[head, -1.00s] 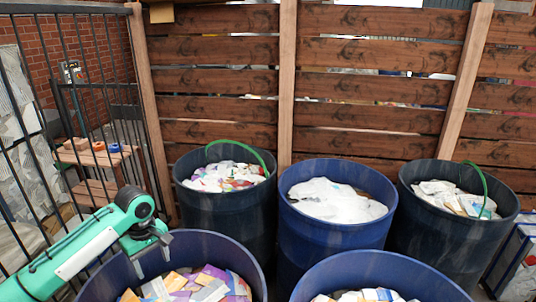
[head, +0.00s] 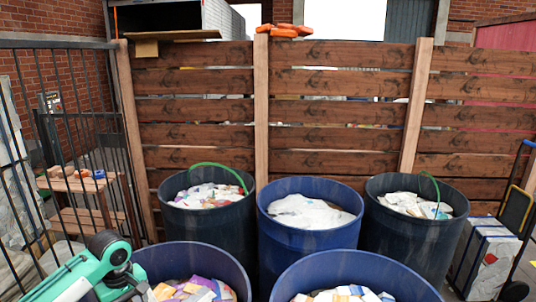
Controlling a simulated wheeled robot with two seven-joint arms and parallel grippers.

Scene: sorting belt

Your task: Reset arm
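My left arm comes in from the lower left, teal and white with a dark round joint. Its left gripper (head: 125,289) is at the bottom edge, in front of the near-left blue barrel (head: 205,254). Its fingers look spread with nothing between them, though the frame's edge cuts off their lower part. My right arm and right gripper are not in view.
A second near blue barrel (head: 350,262) holds packaging. Behind stand a dark barrel (head: 212,222), a blue barrel (head: 308,234) and another dark barrel (head: 412,234), all filled. A black metal fence (head: 85,150) is left; a wooden fence (head: 340,110) closes the back. A hand truck (head: 500,230) stands right.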

